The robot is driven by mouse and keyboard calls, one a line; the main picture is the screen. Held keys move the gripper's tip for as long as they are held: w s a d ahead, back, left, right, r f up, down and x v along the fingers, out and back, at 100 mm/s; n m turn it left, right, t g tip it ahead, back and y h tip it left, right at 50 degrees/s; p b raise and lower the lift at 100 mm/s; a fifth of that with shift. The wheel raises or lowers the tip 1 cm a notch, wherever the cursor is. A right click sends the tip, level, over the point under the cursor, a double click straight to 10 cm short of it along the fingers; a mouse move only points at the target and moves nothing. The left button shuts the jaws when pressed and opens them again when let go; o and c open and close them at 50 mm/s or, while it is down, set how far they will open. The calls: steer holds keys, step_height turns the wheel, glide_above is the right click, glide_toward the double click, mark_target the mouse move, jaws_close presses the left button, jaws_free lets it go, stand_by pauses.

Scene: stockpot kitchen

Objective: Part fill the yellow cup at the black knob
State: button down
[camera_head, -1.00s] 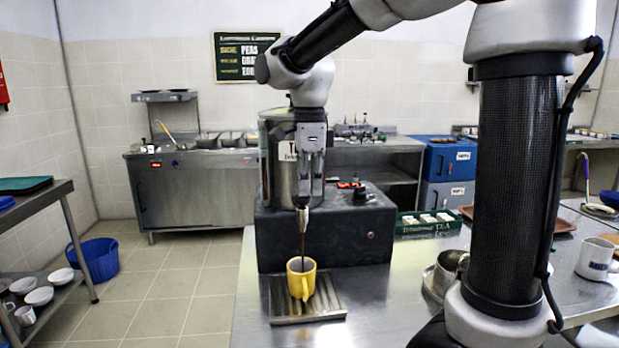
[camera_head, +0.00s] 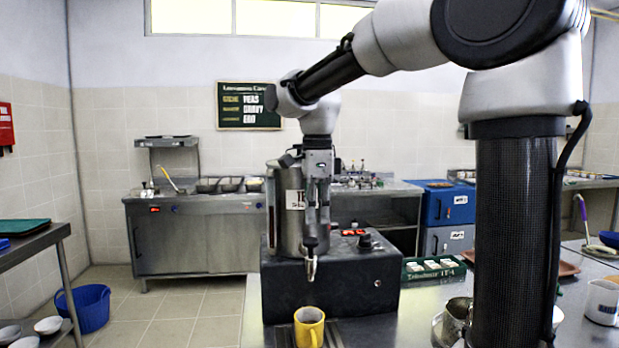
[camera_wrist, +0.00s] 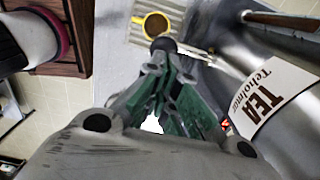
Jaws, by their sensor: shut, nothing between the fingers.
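The yellow cup (camera_head: 309,328) stands upright below the metal spout (camera_head: 311,268) of the steel tea urn (camera_head: 283,225), its lower part cut off by the frame. In the wrist view the cup (camera_wrist: 155,25) holds brown liquid. No stream falls from the spout now. A round black knob (camera_wrist: 163,44) shows just beyond my fingertips in the wrist view, partly covering the view of the cup. My gripper (camera_head: 311,236) is shut and empty, pointing down at the tap above the spout. Whether the fingertips touch the knob I cannot tell.
The urn stands on a black box with a dial (camera_head: 365,241). A green tea box (camera_head: 433,268) and a metal jug (camera_head: 456,318) are to the right. A white mug (camera_head: 602,301) stands at the far right. A blue tub (camera_head: 84,308) is on the floor at left.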

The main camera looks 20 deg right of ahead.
step_height(320, 180, up, 9)
steer(key=shift+d, duration=0.15)
stand_by(0.6)
steer(key=n, duration=0.9)
glide_above(315, 237)
step_height(315, 237, down, 4)
steer(key=s+d+f+n+t, duration=0.2)
steer(key=s+d+f+n, duration=0.15)
steer(key=f+n, duration=0.2)
steer(key=s+d+f+n+t, duration=0.1)
steer(key=s+d+f+n, duration=0.1)
steer(key=s, duration=0.6)
steer(key=s+d+f+n+t, duration=0.1)
steer(key=s+d+f+n, duration=0.2)
steer(key=s, duration=0.6)
steer(key=shift+s+d+f+n, duration=0.25)
steer(key=shift+d+f+n, duration=0.1)
steer(key=shift+d+f, duration=0.75)
